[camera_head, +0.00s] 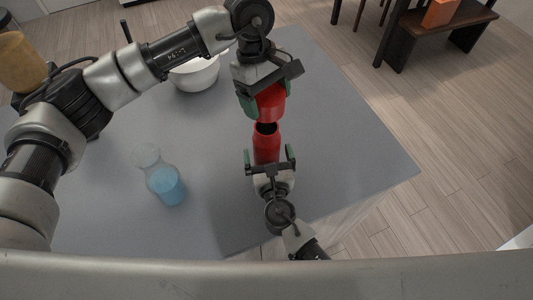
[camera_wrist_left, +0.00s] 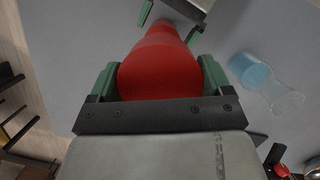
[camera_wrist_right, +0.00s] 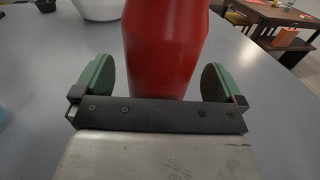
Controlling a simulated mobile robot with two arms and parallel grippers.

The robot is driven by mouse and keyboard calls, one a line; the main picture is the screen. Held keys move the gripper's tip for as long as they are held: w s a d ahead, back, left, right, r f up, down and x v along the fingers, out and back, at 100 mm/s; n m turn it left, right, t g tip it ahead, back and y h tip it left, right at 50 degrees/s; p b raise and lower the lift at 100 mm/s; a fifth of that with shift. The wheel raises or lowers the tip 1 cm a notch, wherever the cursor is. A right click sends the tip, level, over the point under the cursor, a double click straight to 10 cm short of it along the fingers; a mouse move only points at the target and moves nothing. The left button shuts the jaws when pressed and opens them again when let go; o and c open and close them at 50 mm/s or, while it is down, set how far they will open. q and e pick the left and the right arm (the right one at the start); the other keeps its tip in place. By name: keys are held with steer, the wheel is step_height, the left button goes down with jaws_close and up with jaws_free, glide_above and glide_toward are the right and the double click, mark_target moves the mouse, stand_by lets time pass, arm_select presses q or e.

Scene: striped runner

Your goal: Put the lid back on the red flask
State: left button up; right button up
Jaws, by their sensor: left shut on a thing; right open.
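The red flask (camera_head: 266,146) stands upright on the grey table, its dark open mouth showing at the top. The red lid (camera_head: 270,102) is held just above the mouth, and a small gap shows between them. My left gripper (camera_head: 266,106) is shut on the lid, which fills the space between its green fingers in the left wrist view (camera_wrist_left: 160,76). My right gripper (camera_head: 268,157) is open, with its fingers on either side of the flask's body. In the right wrist view the flask (camera_wrist_right: 165,50) shows between the spread fingers, with space beside it.
A glass carafe with blue liquid (camera_head: 165,186) stands to the left of the flask. A white bowl (camera_head: 195,74) is farther back, behind my left arm. The table (camera_head: 350,150) is clear to the right, up to its edge.

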steer(key=shift+w+a, duration=0.2)
steer(key=shift+w, duration=0.9)
steer(key=shift+c, duration=0.5)
steer(key=c, duration=1.2)
arm_select(q)
glide_above(267, 133)
steer(key=shift+f, duration=2.45)
